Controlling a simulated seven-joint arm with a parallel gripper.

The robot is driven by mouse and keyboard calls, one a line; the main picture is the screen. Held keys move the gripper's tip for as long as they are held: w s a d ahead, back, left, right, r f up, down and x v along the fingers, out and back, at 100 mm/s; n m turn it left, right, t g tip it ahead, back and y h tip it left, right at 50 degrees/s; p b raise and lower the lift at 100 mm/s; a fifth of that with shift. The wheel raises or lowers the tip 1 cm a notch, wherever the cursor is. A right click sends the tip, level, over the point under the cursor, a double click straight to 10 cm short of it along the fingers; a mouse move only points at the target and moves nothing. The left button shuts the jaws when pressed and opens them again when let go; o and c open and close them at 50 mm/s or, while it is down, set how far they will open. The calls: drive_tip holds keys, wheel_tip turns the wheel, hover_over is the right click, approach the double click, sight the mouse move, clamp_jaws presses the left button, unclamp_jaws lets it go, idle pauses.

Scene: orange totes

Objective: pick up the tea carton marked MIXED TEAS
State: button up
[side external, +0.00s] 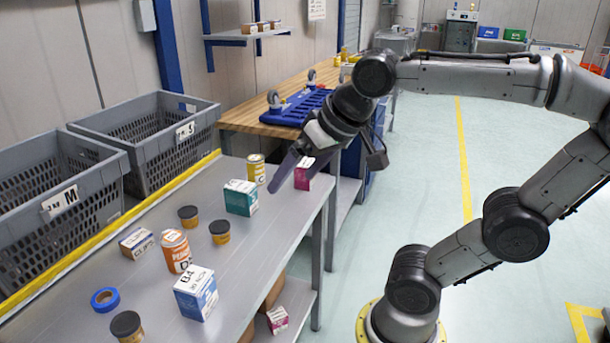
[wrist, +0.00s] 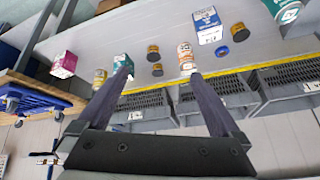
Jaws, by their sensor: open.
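No marking reading MIXED TEAS is legible, so I cannot tell which carton bears it. A teal and white carton (side external: 241,197) stands upright mid-table; in the wrist view it (wrist: 121,62) is partly behind the left fingertip. A magenta carton (side external: 302,178) stands at the table's far end, partly hidden by my gripper in the side view; in the wrist view it (wrist: 64,65) is left of the fingers. A blue and white carton (side external: 196,293) stands nearer the front. My gripper (side external: 287,183) is open and empty above the far end, its fingers spread in the wrist view (wrist: 160,76).
An orange and white can (side external: 175,251), a yellow can (side external: 256,169), dark-lidded jars (side external: 219,232), a small box (side external: 137,243) and blue tape (side external: 105,299) share the table. Grey crates (side external: 60,207) line its back. Another magenta box (side external: 277,319) is on the lower shelf.

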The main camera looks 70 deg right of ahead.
drive_tip(key=w+d+r+m+h, duration=0.2)
drive_tip(key=w+d+r+m, duration=0.25)
drive_tip(key=w+d, duration=0.5)
drive_tip(key=m+g+h, duration=0.1)
drive_tip(key=m+g, duration=0.5)
drive_tip(key=m, duration=0.2)
hover_over(306, 163)
drive_tip(key=a, duration=0.3)
wheel_tip(306, 163, down, 17)
drive_tip(key=x, duration=0.7)
drive_tip(key=shift+s+f, duration=0.15)
drive_tip(key=shift+f, duration=0.25)
drive_tip(key=shift+w+d+x, duration=0.15)
drive_tip(key=shift+x, duration=1.1)
drive_tip(key=shift+w+d+x, duration=0.15)
drive_tip(key=shift+x, duration=1.15)
drive_tip(key=shift+r, duration=0.15)
drive_tip(key=shift+r, duration=0.1)
clamp_jaws()
